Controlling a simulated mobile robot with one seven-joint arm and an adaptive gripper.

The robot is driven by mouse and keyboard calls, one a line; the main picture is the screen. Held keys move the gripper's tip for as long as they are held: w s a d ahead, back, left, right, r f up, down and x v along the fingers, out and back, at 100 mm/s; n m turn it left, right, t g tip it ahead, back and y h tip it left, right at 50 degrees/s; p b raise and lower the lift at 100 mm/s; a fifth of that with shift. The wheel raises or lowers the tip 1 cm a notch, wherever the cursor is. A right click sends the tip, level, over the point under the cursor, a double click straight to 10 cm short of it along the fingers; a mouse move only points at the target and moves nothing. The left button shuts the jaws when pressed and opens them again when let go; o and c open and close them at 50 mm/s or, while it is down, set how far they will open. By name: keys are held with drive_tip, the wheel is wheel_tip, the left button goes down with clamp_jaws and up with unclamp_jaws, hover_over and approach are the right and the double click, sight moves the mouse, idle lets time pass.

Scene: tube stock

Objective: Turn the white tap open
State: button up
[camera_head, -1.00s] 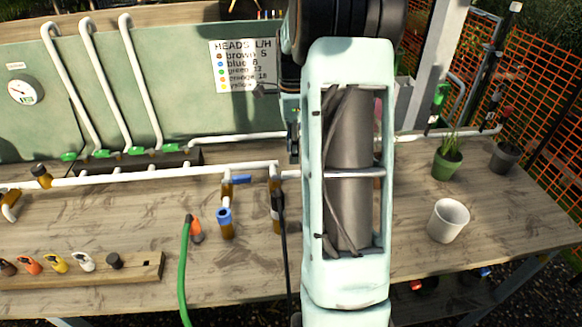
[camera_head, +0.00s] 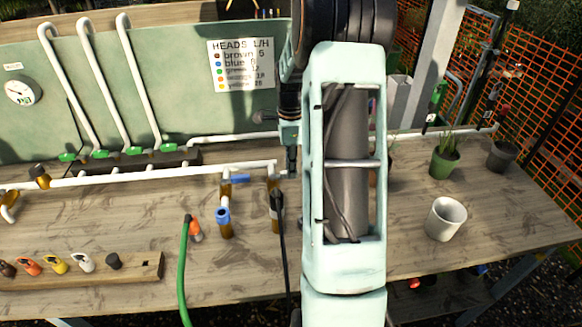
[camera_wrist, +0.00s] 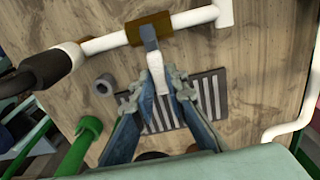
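The white tap's lever (camera_wrist: 155,68) shows in the wrist view, below a brown-orange fitting on a white pipe (camera_wrist: 110,40). The lever points roughly across the pipe, with a grey-blue part (camera_wrist: 150,36) near its top. My gripper (camera_wrist: 160,82) has one blue-grey finger on each side of the lever, close against it; it looks shut on the lever. In the head view my arm hides the tap and most of my gripper; only part of the wrist (camera_head: 290,132) shows.
A blue tap (camera_head: 239,179) and a blue-collared outlet (camera_head: 224,216) sit left of my arm. A green hose (camera_head: 183,265) with an orange end and a dark hose (camera_head: 284,240) are near. A white pot (camera_head: 446,219) and potted plant (camera_head: 445,161) stand right.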

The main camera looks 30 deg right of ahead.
clamp_jaws()
drive_tip(key=shift+w+d+n, duration=0.1)
drive_tip(key=shift+w+n, duration=0.1)
drive_tip(key=shift+n, duration=0.1)
drive_tip(key=shift+w+a+n+b, duration=0.1)
drive_tip(key=shift+w+a+n, duration=0.35)
drive_tip(key=shift+w+n, duration=1.6)
drive_tip(key=shift+w+a+n+b, duration=0.2)
drive_tip(key=shift+a+n, duration=0.2)
drive_tip(key=shift+n, duration=3.35)
drive_tip(key=shift+w+a+n+b, duration=0.1)
drive_tip(key=shift+w+a+n, duration=0.35)
drive_tip(key=shift+w+n, duration=1.6)
drive_tip(key=shift+s+n, duration=0.85)
drive_tip(key=shift+n, duration=0.1)
drive_tip(key=o, duration=0.7)
unclamp_jaws()
